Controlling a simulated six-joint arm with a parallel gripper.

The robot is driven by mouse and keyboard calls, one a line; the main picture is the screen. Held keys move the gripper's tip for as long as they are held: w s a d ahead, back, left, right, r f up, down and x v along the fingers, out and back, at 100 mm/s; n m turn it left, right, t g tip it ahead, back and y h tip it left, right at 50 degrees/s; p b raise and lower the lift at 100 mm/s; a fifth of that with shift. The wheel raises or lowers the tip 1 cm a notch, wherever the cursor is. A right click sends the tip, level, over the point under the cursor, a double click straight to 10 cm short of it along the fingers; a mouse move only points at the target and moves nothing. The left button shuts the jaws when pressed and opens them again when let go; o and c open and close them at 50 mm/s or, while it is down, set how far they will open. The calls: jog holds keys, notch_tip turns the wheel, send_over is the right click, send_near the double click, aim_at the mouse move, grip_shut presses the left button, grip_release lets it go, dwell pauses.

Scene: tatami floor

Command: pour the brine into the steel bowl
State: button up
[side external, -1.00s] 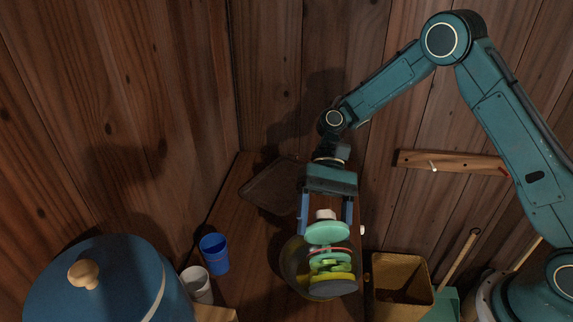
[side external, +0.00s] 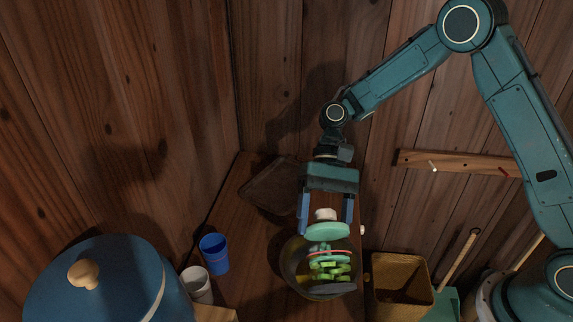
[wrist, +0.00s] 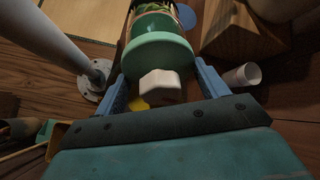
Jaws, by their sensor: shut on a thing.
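My gripper (side external: 327,215) points down over the wooden bench, its two blue fingers on either side of a pickle press with a green disc lid (side external: 328,231) and a white knob. The press's clear body shows several green pieces (side external: 330,270) and a pinkish ring. In the wrist view the lid (wrist: 157,53) is at the fingertips, with the knob (wrist: 160,85) between the fingers. A dark rounded bowl (side external: 293,265) shows behind and around the press in the side view. I cannot tell whether they touch. No liquid stream is visible.
A blue cup (side external: 214,253) and a white cup (side external: 196,285) stand left of the bowl. A blue barrel (side external: 125,285) fills the lower left. A flat brown tray (side external: 270,185) lies behind. A brown bin (side external: 400,290) is at right, below a wall peg rack (side external: 455,164).

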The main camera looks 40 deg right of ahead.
aim_at(325, 211)
jog(key=shift+a+r+n+t+h, duration=0.1)
jog(key=shift+r+t+h, duration=0.3)
jog(key=shift+t+h, duration=0.45)
jog(key=shift+d+r+n+t+h, duration=0.1)
jog(key=shift+r+t+h, duration=0.4)
jog(key=shift+t, duration=0.6)
jog(key=shift+a+r+n+t+h, duration=0.1)
jog(key=shift+r+t+h, duration=0.25)
jog(key=shift+t+h, duration=0.5)
jog(key=shift+r+t+h, duration=0.35)
jog(key=shift+t+h, duration=0.15)
jog(key=shift+t, duration=0.4)
jog(key=shift+r+t+h, duration=0.35)
jog(key=shift+t+h, duration=0.15)
jog(key=shift+t, duration=0.4)
jog(key=shift+r+t+h, duration=0.35)
jog(key=shift+t+h, duration=0.25)
jog(key=shift+t, duration=0.3)
